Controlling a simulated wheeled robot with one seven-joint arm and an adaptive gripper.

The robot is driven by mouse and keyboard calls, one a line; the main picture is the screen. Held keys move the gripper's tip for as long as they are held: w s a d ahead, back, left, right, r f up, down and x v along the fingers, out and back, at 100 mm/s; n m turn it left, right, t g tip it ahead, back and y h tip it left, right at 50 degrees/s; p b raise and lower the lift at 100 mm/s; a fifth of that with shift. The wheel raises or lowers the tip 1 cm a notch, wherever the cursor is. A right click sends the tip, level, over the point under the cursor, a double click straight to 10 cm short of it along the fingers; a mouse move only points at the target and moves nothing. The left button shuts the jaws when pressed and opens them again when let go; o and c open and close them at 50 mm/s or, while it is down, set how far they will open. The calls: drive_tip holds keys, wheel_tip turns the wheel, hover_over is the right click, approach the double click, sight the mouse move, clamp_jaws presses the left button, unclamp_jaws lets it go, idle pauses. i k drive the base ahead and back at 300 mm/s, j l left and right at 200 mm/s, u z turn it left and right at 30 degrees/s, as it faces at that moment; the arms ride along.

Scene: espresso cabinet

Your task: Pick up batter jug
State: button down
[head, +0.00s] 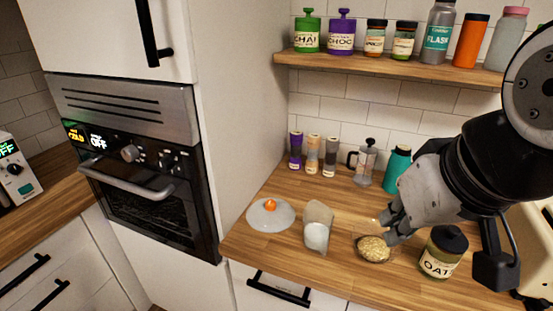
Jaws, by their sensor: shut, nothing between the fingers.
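A small pale jug (317,236), which looks like the batter jug, stands upright on the wooden counter, with whitish contents low inside. My gripper (390,234) is to the right of the jug and apart from it. It is shut and empty, pointing down just above or behind a clear bowl of oats (373,249). I cannot tell whether its fingertips touch the bowl.
A glass lid with an orange knob (270,213) lies left of the jug. An oat jar (441,256) stands right of the bowl. A laden shelf (340,61) is above.

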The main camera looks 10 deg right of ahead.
sight(319, 219)
drive_tip(key=k+j, duration=0.1)
drive_tip(key=j, duration=0.45)
drive_tip(key=k+j, duration=0.15)
drive_tip(key=j, duration=0.35)
drive_tip(key=k+j, duration=0.1)
drive_tip(key=j, duration=0.45)
drive_tip(key=k+j+u, duration=0.1)
drive_tip(key=j, duration=0.45)
